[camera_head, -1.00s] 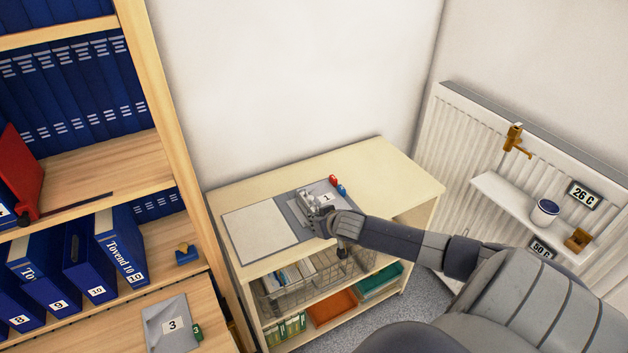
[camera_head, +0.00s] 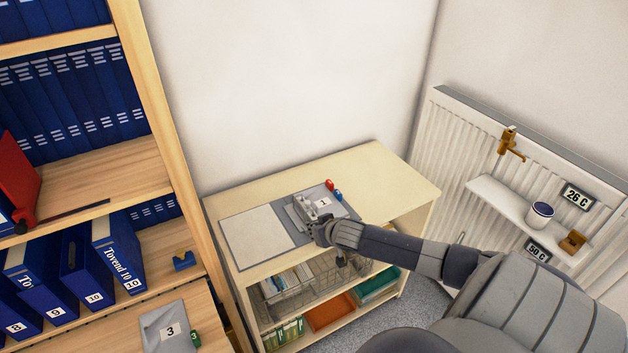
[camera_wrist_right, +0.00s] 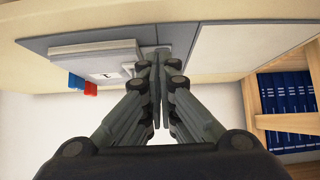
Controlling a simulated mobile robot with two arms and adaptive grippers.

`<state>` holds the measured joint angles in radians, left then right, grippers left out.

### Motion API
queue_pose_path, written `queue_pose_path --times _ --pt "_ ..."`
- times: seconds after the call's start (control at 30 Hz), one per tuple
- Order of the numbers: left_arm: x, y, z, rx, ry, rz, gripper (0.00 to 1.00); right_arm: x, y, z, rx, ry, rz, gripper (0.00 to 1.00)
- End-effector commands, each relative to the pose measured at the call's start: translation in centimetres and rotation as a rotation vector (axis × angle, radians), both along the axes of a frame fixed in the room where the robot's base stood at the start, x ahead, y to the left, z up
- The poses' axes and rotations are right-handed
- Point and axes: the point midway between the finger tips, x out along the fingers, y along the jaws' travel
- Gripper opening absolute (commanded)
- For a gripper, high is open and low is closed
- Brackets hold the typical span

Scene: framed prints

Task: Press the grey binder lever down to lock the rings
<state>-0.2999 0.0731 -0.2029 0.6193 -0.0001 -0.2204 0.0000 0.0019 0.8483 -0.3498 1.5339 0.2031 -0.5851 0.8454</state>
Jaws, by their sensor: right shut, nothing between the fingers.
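An open grey binder (camera_head: 292,239) lies on top of the low wooden cabinet, its pale inner cover to the left. The grey ring mechanism (camera_head: 312,207) and a paper stack marked 1 (camera_head: 324,202) are on its right part. My right gripper (camera_head: 318,229) is at the mechanism's near end. In the right wrist view my right gripper (camera_wrist_right: 157,66) is shut and empty, its fingertips over the binder's middle strip beside the stack (camera_wrist_right: 95,58). The lever cannot be clearly made out; the fingers partly cover that area. My left gripper is not in view.
Red and blue tabs (camera_head: 333,189) are at the stack's far edge. Wire baskets (camera_head: 290,293) and coloured trays (camera_head: 330,312) fill the cabinet's shelves. A bookshelf (camera_head: 165,120) stands left, a radiator (camera_head: 450,160) right. The cabinet top's right side (camera_head: 385,185) is clear.

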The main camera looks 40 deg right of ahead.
Motion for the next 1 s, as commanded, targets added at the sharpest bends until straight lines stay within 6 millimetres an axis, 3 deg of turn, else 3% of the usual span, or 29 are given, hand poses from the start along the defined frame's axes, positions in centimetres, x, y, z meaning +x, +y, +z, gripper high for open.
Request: queue_pose_path --times 0.23,0.57,1.0 --pt "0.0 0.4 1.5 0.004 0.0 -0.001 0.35 -1.0 0.3 0.6 0.001 0.002 -0.001 0.0" --pt "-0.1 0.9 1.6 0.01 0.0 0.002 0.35 -2.0 0.5 1.1 0.0 0.001 0.001 0.0" --pt "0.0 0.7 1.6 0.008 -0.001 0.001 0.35 -6.9 1.6 5.6 0.0 0.004 0.001 0.0"
